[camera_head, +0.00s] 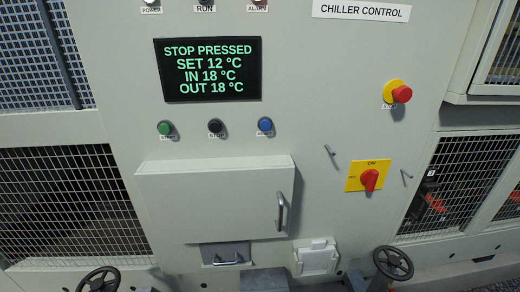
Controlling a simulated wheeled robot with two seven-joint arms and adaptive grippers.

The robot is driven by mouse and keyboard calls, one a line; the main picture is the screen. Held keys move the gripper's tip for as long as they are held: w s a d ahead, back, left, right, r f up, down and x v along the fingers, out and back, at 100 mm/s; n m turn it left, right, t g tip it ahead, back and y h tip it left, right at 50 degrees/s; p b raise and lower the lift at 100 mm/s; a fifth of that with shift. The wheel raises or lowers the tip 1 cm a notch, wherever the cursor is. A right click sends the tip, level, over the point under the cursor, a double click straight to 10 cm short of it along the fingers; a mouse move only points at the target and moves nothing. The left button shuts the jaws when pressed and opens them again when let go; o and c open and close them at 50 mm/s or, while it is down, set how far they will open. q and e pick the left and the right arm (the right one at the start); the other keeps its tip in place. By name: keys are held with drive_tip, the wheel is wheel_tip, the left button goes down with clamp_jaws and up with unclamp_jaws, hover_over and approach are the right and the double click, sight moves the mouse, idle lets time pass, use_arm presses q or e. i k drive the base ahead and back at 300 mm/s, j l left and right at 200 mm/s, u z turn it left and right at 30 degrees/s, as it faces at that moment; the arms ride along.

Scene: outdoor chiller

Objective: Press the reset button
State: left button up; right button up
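The reset button is most likely the blue button (265,126) at the right end of a row of three on the grey chiller panel; the small label under it is hard to read. A black button (215,127) marked STOP is in the middle, and a green button (165,129) is at the left. The display (208,69) above them reads STOP PRESSED, SET 12 °C, IN 18 °C, OUT 18 °C. Neither of my grippers shows in the head view.
A red emergency knob (402,94) on a yellow base sticks out at the right. A red rotary switch (369,180) on a yellow plate sits below it. A protruding grey box (205,200) with a handle is below the buttons. Two black handwheels (393,262) (98,280) stand at the bottom.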

sight(265, 126)
drive_tip(key=k+l+z, duration=0.15)
drive_tip(key=l, duration=0.65)
drive_tip(key=l+z, duration=0.15)
drive_tip(key=l, duration=0.65)
